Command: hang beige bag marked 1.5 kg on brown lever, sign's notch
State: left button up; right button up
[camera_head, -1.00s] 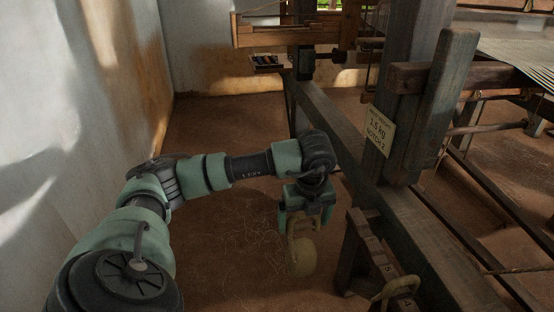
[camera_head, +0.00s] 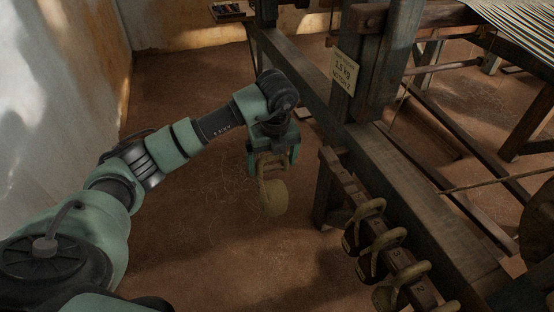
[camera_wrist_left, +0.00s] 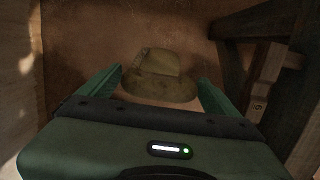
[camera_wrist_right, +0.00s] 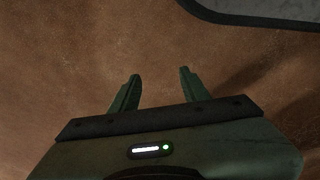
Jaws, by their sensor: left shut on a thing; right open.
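My left gripper (camera_head: 271,158) points down and is shut on the loop of a beige bag (camera_head: 274,199). The bag hangs clear above the earth floor, left of the loom frame. It also shows between the fingers in the left wrist view (camera_wrist_left: 160,88); no weight mark is readable on it. A cream sign (camera_head: 344,78) on a dark post reads 1.5 kg, NOTCH 2. My right gripper (camera_wrist_right: 158,74) is open and empty over bare floor.
A plastered wall (camera_head: 55,95) stands at the left. Floor between wall and bar is clear.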

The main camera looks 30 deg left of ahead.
aim_at(258, 157)
pick_arm(q)
jog(key=shift+s+a+r, duration=0.15)
jog(key=shift+s+a, duration=0.5)
jog(key=shift+s, duration=0.05)
jog(key=shift+s+a+r, duration=0.1)
jog(key=shift+s+a, duration=0.5)
jog(key=shift+s, duration=0.1)
jog(key=shift+s+a, duration=0.4)
jog(key=shift+s, duration=0.05)
jog(key=s+a, duration=0.5)
jog(key=s, duration=0.1)
jog(key=shift+r+b, duration=0.3)
jog(key=shift+r, duration=0.1)
pick_arm(e)
jog(key=shift+w+a+r, duration=0.1)
jog(key=shift+w+r, duration=0.1)
jog(key=shift+r, duration=0.3)
jog(key=shift+w+r, duration=0.2)
jog(key=shift+r, duration=0.25)
jog(key=shift+s, duration=0.1)
